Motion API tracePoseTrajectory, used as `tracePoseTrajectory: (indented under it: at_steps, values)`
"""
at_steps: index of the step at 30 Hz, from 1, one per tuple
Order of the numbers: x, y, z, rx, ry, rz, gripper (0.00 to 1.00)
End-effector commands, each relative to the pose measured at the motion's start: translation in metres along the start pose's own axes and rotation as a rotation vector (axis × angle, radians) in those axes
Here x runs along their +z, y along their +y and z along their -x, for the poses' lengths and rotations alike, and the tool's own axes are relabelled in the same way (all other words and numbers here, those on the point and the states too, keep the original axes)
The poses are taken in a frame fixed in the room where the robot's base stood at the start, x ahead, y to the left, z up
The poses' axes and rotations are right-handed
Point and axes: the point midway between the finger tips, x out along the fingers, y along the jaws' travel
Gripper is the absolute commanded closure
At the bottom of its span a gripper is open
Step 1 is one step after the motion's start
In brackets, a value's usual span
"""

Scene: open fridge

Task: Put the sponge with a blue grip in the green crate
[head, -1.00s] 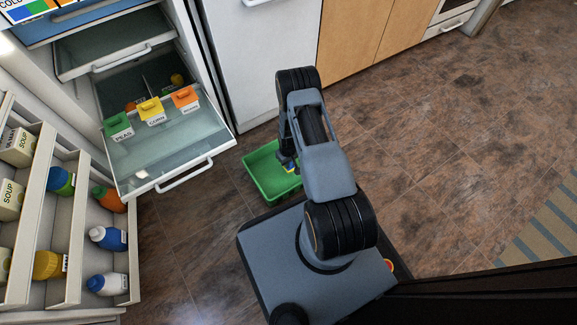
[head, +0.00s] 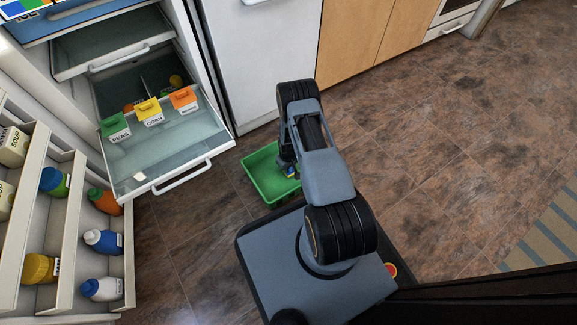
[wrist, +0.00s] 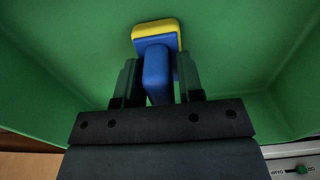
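The sponge (wrist: 156,30) has a yellow pad and a blue grip (wrist: 156,75). In the wrist view it is within the green crate (wrist: 60,50), with the crate's green walls around it. My gripper (wrist: 158,78) has a finger on each side of the blue grip, with narrow gaps beside it, so it looks slightly open. In the head view the green crate (head: 262,172) stands on the floor, and a bit of the sponge (head: 290,172) shows inside it near the right side. My arm hides part of the crate. Whether the sponge touches the crate's bottom is unclear.
An open fridge drawer (head: 190,145) juts out left of the crate, holding green, yellow and orange boxes. The fridge door shelves (head: 75,215) with bottles are farther left. A white door panel (head: 240,60) stands behind. The floor to the right is clear.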

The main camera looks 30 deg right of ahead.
Motion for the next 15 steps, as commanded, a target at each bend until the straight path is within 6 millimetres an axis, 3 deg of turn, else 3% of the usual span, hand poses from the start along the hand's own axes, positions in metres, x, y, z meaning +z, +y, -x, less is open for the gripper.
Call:
tracePoseTrajectory:
  at_steps: [4, 11, 15]
  values:
    - [0.000, 0.000, 0.000, 0.000, 0.000, 0.000, 0.51]
    - [0.000, 0.000, 0.001, 0.000, 0.001, 0.000, 0.51]
    - [-0.001, 0.000, 0.013, 0.000, 0.001, 0.000, 0.51]
